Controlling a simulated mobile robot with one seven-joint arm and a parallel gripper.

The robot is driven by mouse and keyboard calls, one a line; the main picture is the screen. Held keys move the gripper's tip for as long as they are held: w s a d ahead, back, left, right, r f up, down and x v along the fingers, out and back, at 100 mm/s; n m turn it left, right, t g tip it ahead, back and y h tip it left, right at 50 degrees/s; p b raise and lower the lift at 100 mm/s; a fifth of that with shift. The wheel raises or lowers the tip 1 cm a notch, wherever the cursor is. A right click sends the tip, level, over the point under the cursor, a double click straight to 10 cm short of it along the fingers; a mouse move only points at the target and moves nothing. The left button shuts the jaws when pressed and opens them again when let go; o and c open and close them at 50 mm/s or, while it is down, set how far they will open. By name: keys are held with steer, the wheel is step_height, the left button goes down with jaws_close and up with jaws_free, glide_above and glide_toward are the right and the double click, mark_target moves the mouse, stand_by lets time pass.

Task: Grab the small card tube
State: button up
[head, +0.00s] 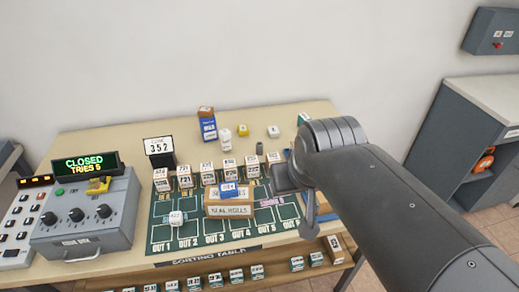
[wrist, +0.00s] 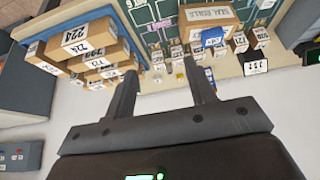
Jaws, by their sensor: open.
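I cannot pick out the small card tube with certainty. A small dark upright piece (head: 259,148) stands behind the rows of numbered blocks in the head view, but it is too small to identify. My gripper (wrist: 162,80) is open in the wrist view, its two dark fingers apart with nothing held between them. In the head view my arm reaches in from the right, and its end hangs over the right side of the sorting table (head: 110,118).
The green sorting mat (head: 160,235) holds numbered blocks and a box marked SEAL ROLLS (head: 228,210). A blue carton (head: 208,128) stands at the back. Stacked brown boxes (wrist: 88,45) sit left of my fingers in the wrist view.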

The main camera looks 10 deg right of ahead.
steer(key=w, duration=1.1)
steer(key=g, duration=0.1)
glide_toward(260, 144)
steer(key=x, duration=1.1)
steer(key=shift+f, duration=0.25)
steer(key=shift+c, duration=0.5)
steer(key=c, duration=1)
steer(key=shift+o, duration=0.2)
steer(key=shift+r, duration=0.15)
